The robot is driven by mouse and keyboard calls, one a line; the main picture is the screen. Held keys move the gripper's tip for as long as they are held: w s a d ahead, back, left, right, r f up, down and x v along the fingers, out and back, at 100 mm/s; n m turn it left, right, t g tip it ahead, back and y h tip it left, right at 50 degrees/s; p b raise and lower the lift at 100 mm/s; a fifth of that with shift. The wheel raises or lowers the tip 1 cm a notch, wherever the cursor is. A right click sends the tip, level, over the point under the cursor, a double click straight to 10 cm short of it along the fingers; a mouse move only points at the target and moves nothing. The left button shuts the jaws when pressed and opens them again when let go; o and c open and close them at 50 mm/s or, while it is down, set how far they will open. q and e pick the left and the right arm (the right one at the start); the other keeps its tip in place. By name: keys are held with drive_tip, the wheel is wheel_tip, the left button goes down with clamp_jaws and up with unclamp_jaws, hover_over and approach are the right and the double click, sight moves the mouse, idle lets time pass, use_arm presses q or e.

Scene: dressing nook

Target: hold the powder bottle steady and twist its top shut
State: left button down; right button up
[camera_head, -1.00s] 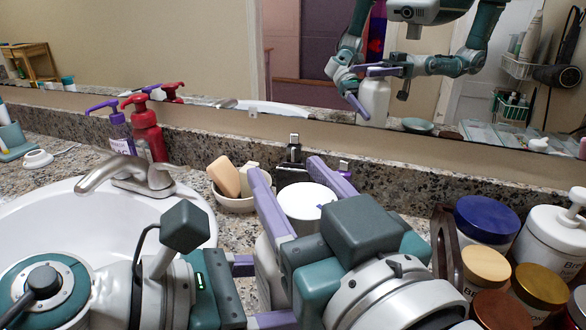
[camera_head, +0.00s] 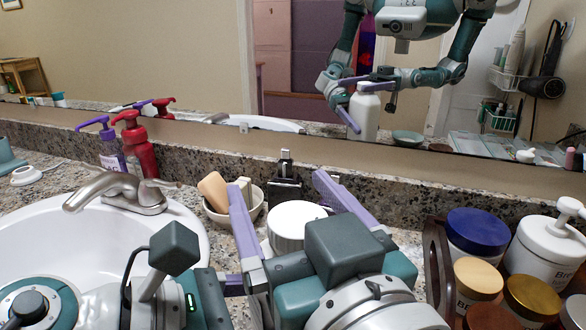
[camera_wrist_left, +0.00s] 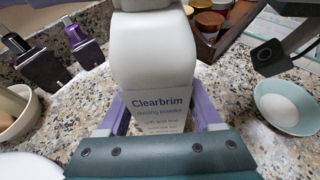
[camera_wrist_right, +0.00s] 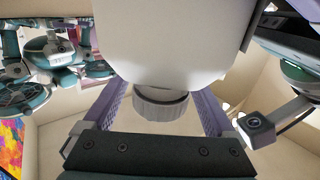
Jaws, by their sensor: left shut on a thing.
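The white powder bottle stands on the counter, and its label reads Clearbrim dusting powder (camera_wrist_left: 158,103) in the left wrist view. My left gripper (camera_wrist_left: 156,98) is shut on its lower body from both sides. The ribbed white top (camera_head: 295,222) sits on the bottle in the head view; whether it is tight cannot be told. My right gripper (camera_head: 277,182) is open, one finger on each side of the top. In the right wrist view, which appears upside down, the top (camera_wrist_right: 160,104) lies between the spread fingers with gaps. My right gripper hides the bottle's body in the head view.
The sink (camera_head: 185,235) is at left, with a red pump bottle (camera_head: 136,145) behind it. A soap bowl (camera_head: 250,205) stands close behind the grippers. A jar tray (camera_head: 434,262) is at right. A pale dish (camera_wrist_left: 288,108) stands beside the bottle. A mirror lines the back.

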drive_tip(key=v, duration=1.2)
drive_tip(key=shift+c, duration=0.2)
